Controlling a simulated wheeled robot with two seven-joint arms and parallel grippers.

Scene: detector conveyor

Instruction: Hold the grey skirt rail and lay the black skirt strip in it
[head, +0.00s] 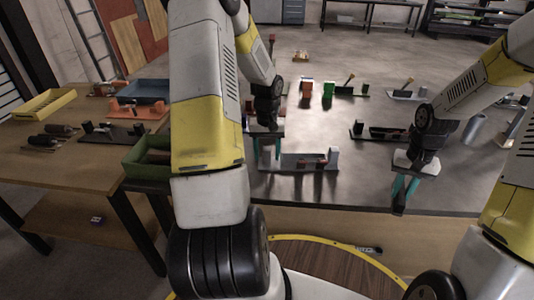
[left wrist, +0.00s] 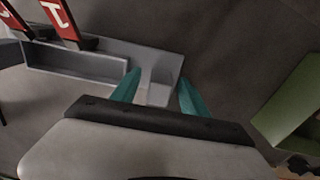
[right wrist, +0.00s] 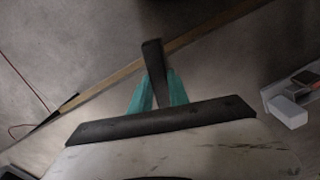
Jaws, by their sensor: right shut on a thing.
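The grey skirt rail (head: 298,161) lies on the dark table, with an upright block at each end. My left gripper (head: 267,148) is over its left end. In the left wrist view the rail's hollow channel (left wrist: 75,62) shows, and the open fingers (left wrist: 160,88) stand on either side of a pale grey end block, with gaps visible. My right gripper (head: 404,188) is shut on the black skirt strip (head: 398,203) and holds it in the air near the table's front edge. The strip (right wrist: 153,60) sticks up between the fingers in the right wrist view.
Red pieces with white marks (left wrist: 60,18) stand beside the rail's channel. A green bin (head: 147,160) is left of my left arm. A black-and-grey fixture (head: 380,132) stands behind, between the grippers. Table between rail and right gripper is clear.

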